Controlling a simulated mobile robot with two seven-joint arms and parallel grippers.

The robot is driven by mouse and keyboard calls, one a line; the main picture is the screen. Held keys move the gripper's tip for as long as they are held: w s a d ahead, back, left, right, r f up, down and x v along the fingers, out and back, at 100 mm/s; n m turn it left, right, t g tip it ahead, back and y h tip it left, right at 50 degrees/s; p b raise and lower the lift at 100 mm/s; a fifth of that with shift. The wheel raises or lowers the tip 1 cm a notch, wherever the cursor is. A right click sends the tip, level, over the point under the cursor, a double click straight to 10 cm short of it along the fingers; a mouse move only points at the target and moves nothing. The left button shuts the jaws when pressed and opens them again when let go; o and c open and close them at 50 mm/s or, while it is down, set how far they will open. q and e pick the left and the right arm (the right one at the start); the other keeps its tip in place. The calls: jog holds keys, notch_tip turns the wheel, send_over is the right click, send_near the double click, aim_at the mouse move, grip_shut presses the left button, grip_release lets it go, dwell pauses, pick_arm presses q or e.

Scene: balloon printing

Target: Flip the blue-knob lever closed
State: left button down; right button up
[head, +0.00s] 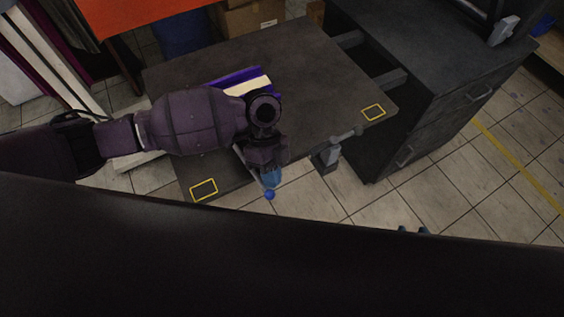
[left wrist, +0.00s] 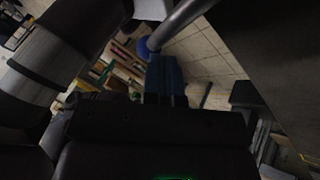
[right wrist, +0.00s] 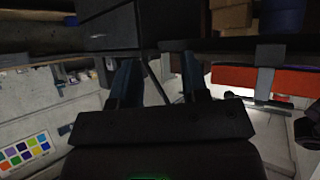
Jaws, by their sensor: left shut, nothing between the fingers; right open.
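The lever is a grey rod with a blue knob (head: 269,195) at the front edge of the dark table, partly hidden behind my left gripper (head: 270,178). That gripper is shut and empty, with its blue fingertips right by the knob.
The dark table (head: 330,70) carries a purple and white piece (head: 243,82), partly hidden by my left arm, and two yellow-outlined rectangles. A grey clamp-like fitting (head: 331,152) sits on the table's right front edge. A dark drawer cabinet (head: 430,70) stands right. Tiled floor is clear in front.

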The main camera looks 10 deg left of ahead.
pick_arm(q)
jog(key=shift+s+a+p, duration=0.4)
jog(key=shift+s+a, duration=0.5)
jog(key=shift+s, duration=0.05)
pick_arm(e)
jog(key=shift+w+r, duration=0.65)
jog(key=shift+r, duration=0.35)
jog(key=shift+s+f, duration=0.1)
